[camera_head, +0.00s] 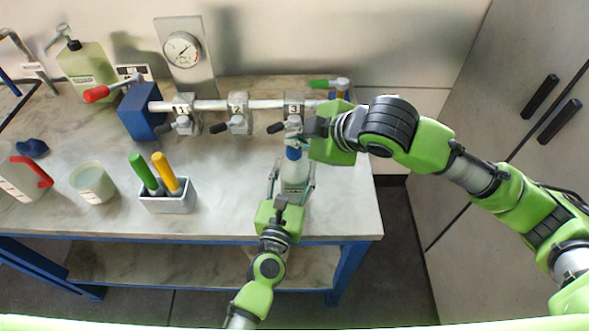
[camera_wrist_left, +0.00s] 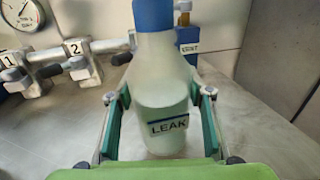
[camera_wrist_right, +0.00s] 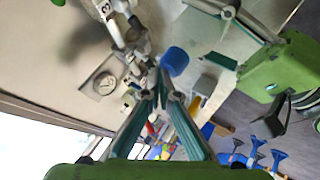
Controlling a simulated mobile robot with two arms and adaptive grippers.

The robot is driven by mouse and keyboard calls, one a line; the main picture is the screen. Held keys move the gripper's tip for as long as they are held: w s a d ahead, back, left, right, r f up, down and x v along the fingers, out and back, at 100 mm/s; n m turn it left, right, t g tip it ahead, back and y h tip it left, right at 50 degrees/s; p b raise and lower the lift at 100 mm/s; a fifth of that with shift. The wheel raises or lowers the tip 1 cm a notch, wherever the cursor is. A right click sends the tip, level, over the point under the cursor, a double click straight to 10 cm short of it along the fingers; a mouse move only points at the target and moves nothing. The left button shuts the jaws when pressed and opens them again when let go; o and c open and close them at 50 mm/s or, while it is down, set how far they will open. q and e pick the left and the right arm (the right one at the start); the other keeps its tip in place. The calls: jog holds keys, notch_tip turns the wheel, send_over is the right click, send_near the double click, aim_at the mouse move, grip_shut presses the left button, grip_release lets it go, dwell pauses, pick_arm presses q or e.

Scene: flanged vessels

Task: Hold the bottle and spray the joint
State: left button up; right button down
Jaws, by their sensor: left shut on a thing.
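The pale spray bottle (camera_head: 296,174) with a blue cap (camera_head: 293,153) stands upright near the bench's front right. Its LEAK label shows in the left wrist view (camera_wrist_left: 169,125). My left gripper (camera_head: 291,184) is shut around the bottle's body, one finger on each side. My right gripper (camera_head: 309,140) is beside the blue cap; in the right wrist view its fingertips (camera_wrist_right: 159,91) meet with nothing seen between them, close to the blue cap (camera_wrist_right: 174,61). The pipe carries numbered joints 1 (camera_head: 183,113), 2 (camera_head: 239,112) and 3 (camera_head: 293,110); joint 3 is just behind the bottle.
A gauge (camera_head: 183,49) stands behind. A grey holder (camera_head: 167,202) with green and yellow handles and a pale cup (camera_head: 94,183) stand left. The bench's front middle (camera_head: 240,205) is clear.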

aim_at(300, 152)
jog(key=shift+s+d+f, duration=0.1)
jog(key=shift+d+f, duration=0.05)
jog(key=shift+f, duration=0.35)
jog(key=shift+s+d+f, duration=0.1)
jog(key=shift+f, duration=0.35)
jog(key=shift+s+d+f, duration=0.1)
jog(key=shift+d+f, duration=0.05)
jog(key=shift+f, duration=0.5)
jog(key=shift+d+r, duration=0.1)
jog(key=shift+r, duration=0.1)
jog(key=shift+w+a+r, duration=0.1)
jog(key=shift+r, duration=1.55)
jog(key=shift+w+a+r, duration=0.1)
jog(key=shift+r, duration=1.55)
jog(key=c, duration=2.5)
grip_release()
grip_shut()
